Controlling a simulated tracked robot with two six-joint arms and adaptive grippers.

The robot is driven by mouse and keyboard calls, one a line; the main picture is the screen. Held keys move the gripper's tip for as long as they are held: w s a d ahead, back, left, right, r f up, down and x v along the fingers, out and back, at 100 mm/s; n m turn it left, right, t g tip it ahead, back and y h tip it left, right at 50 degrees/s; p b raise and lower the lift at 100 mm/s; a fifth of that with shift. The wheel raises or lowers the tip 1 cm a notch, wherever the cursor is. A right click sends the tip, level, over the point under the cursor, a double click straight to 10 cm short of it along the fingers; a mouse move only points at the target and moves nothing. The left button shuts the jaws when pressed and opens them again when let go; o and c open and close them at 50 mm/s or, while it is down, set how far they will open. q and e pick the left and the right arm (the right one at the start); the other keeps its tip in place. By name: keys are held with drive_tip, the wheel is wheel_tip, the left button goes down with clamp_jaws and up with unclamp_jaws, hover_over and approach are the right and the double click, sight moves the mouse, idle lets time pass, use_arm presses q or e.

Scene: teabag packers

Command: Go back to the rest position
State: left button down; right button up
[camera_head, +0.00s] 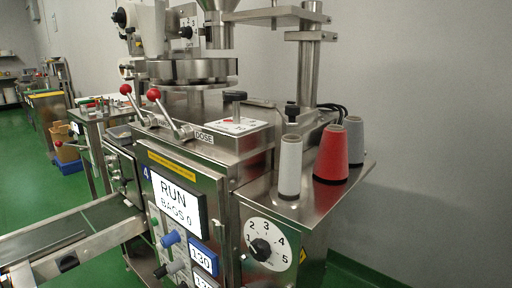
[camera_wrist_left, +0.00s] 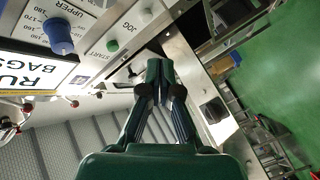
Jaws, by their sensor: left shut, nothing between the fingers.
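My left gripper (camera_wrist_left: 154,92) shows in the left wrist view with its dark green fingers together and nothing between them. It is in front of the packing machine's panel, apart from the blue knob (camera_wrist_left: 58,36) and the green start button (camera_wrist_left: 113,45) as far as I can tell. In the head view neither gripper shows. The machine's screen (camera_head: 177,204) there reads RUN and BAGS 0.
The packing machine fills the middle of the head view, with red-knobbed levers (camera_head: 153,94) and a numbered dial (camera_head: 266,246). White, red (camera_head: 332,154) and grey thread cones stand on its right shelf. A conveyor (camera_head: 70,240) runs out at left. Green floor (camera_head: 40,190) is open beyond.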

use_arm(q)
drive_tip(key=s+d+f+m+g+h, duration=0.2)
drive_tip(key=s+d+f+g, duration=0.2)
drive_tip(key=d+f, duration=0.4)
drive_tip(key=s+d+f+m+g+h, duration=0.1)
drive_tip(key=s+d+f+g+h, duration=0.2)
drive_tip(key=d+f, duration=0.55)
drive_tip(key=s+d+f+m+g, duration=0.25)
drive_tip(key=s+g, duration=0.25)
drive_tip(key=s, duration=0.5)
drive_tip(key=s+d+f+m+g, duration=0.2)
drive_tip(key=s+d+f+g, duration=0.15)
drive_tip(key=s, duration=0.65)
wheel_tip(320, 180, up, 24)
drive_tip(key=g+p, duration=0.1)
drive_tip(key=p, duration=2.3)
drive_tip(key=shift+s+a+r+m+y, duration=0.15)
drive_tip(key=shift+s+a+m+y, duration=0.1)
drive_tip(key=shift+m+y, duration=0.1)
